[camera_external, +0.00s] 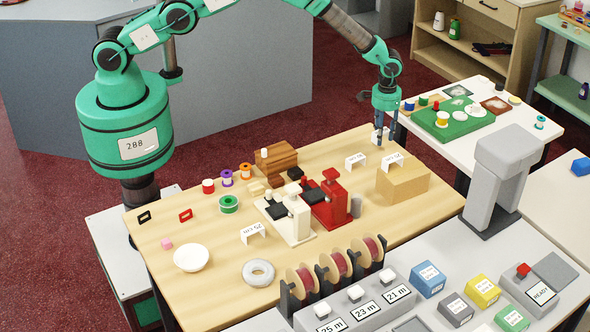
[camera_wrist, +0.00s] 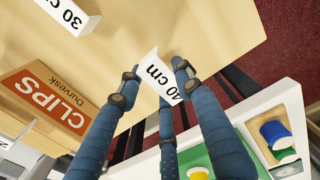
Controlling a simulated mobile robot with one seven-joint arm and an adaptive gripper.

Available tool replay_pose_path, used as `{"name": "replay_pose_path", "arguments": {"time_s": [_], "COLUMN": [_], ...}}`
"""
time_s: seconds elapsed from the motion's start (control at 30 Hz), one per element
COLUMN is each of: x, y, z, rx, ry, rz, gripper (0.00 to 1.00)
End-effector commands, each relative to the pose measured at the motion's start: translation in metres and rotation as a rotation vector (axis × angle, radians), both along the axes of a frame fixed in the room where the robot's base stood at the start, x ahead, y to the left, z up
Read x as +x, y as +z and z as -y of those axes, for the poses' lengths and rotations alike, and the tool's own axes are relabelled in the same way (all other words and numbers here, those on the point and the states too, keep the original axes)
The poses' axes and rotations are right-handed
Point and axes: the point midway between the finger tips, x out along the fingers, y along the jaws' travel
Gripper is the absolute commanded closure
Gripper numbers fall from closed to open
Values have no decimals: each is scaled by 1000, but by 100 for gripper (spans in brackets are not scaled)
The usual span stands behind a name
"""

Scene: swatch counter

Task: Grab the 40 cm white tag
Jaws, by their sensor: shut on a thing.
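The white 40 cm tag (camera_wrist: 157,78) is a folded white piece with black print, between my fingertips in the wrist view. My gripper (camera_wrist: 155,76) is shut on it, with blue fingers on either side and the tag tilted. In the external view my gripper (camera_external: 381,138) points down at the table's far right corner, with the white tag (camera_external: 376,134) partly hidden by the fingers. I cannot tell whether the tag touches the table. A 30 cm tag (camera_wrist: 67,12) shows at the upper left of the wrist view.
A cardboard CLIPS box (camera_wrist: 48,92) stands near; in the external view the box (camera_external: 408,186) has a white tag (camera_external: 393,160) on top. A side table with a green board (camera_external: 440,128) stands just right. Red and cream presses (camera_external: 328,200) occupy the table's middle.

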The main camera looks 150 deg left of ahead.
Motion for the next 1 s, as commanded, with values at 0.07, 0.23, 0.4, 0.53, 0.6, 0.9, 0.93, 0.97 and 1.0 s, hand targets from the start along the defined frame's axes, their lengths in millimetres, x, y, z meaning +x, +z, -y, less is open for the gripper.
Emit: {"name": "replay_pose_path", "arguments": {"time_s": [0.07, 0.23, 0.4, 0.53, 0.6, 0.9, 0.93, 0.97, 1.0], "x": [-5, -18, -33, -45, -51, -75, -77, -78, -81], "y": [2, 4, 6, 9, 10, 14, 14, 14, 14], "z": [8, 26, 49, 67, 77, 113, 115, 118, 121], "rx": [-1, -2, -1, -1, -1, -1, -1, -1, -1], "ry": [0, 0, 0, 0, 0, 0, 0, 0, 0], "rz": [-1, -1, -1, -1, -1, -1, 0, 0, -1], "gripper": [79, 79, 79, 79, 79, 79, 79, 79, 79]}}
